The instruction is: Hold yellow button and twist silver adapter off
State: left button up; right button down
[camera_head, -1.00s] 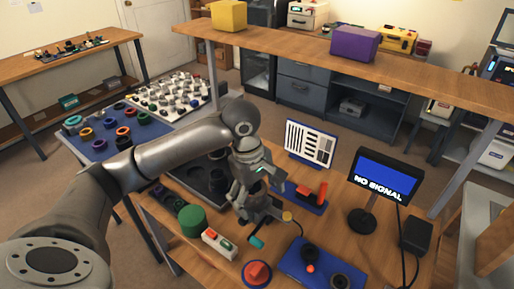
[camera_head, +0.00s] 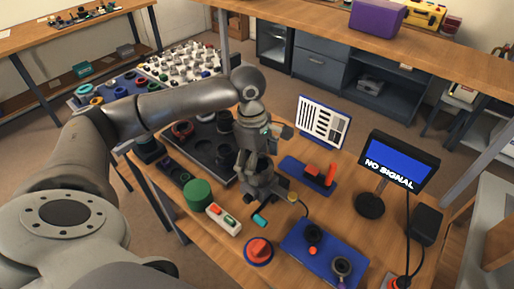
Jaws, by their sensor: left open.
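My left gripper (camera_head: 262,190) points down over the wooden table and is open. A small yellow round piece (camera_head: 293,197), which may be the yellow button, lies just right of its fingers, with a dark cable beside it. A teal cylinder (camera_head: 260,220) lies just below the fingers in the picture. My right gripper is not in view.
A green cylinder (camera_head: 198,194), a white switch box (camera_head: 223,219) and a red button on a blue base (camera_head: 259,251) stand in front. A red-and-blue fixture (camera_head: 316,174), a white chart (camera_head: 324,122) and a NO SIGNAL monitor (camera_head: 396,160) stand behind and right. A dark tray (camera_head: 205,155) is left.

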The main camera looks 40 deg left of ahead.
pick_arm(q)
jog(key=shift+d+f, duration=0.1)
jog(key=shift+f, duration=0.85)
jog(key=c, duration=1.2)
jog(key=shift+r+n+p, duration=0.1)
jog(key=shift+n+p, duration=0.2)
jog(key=shift+p, duration=0.4)
jog(key=shift+n+p, duration=0.8)
jog(key=shift+p, duration=0.45)
